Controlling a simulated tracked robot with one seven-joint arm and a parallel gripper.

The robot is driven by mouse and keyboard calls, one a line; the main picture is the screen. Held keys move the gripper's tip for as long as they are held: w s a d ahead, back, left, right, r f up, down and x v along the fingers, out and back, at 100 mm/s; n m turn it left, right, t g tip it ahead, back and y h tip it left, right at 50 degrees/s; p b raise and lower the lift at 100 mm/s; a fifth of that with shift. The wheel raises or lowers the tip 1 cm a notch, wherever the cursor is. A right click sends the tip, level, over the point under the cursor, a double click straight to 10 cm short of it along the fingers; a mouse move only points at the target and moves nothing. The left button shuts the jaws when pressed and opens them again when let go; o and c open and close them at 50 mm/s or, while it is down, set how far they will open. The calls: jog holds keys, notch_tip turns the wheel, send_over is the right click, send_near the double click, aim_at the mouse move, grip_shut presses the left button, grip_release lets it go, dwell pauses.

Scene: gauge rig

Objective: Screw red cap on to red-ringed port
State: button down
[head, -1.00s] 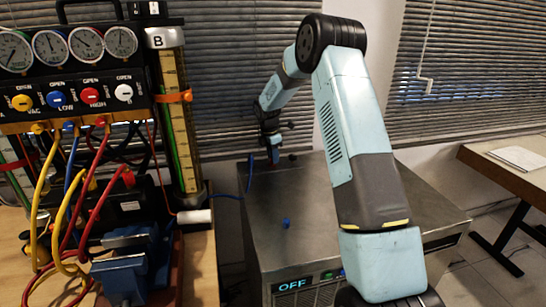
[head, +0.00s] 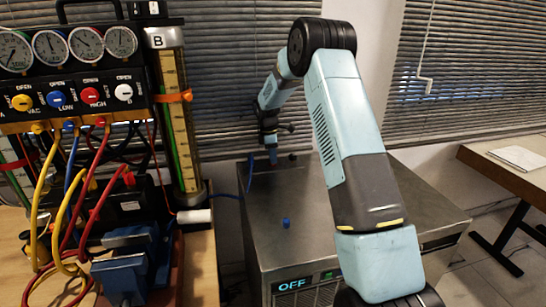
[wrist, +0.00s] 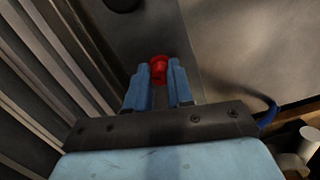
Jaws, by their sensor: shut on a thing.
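My gripper (head: 272,156) is at the far left part of the metal box's top, pointing down, and is small in the head view. In the wrist view, its two blue fingers (wrist: 160,84) are shut on the red cap (wrist: 159,68), which sits between the fingertips. The cap is close to the box top (wrist: 205,50), but I cannot tell whether it touches anything. The red-ringed port cannot be made out; it may be hidden under the cap and fingers.
A blue cap (head: 286,223) stands on the metal box (head: 330,205). A blue hose (head: 249,172) runs by the box's back left edge. Window blinds (head: 235,80) rise close behind my gripper. The gauge panel (head: 70,75) and hoses stand at left.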

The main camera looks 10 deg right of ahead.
jog(key=shift+w, duration=0.1)
jog(key=m, duration=0.4)
jog(key=shift+r+m, duration=0.1)
jog(key=shift+m, duration=0.5)
jog(key=m, duration=0.3)
jog(key=shift+w+g+y, duration=0.1)
jog(key=shift+g+y, duration=0.2)
jog(key=shift+m, duration=1.1)
jog(key=shift+d, duration=0.1)
jog(key=m, duration=0.2)
jog(key=shift+m, duration=0.3)
jog(key=shift+m+y, duration=0.4)
jog(key=shift+m, duration=1)
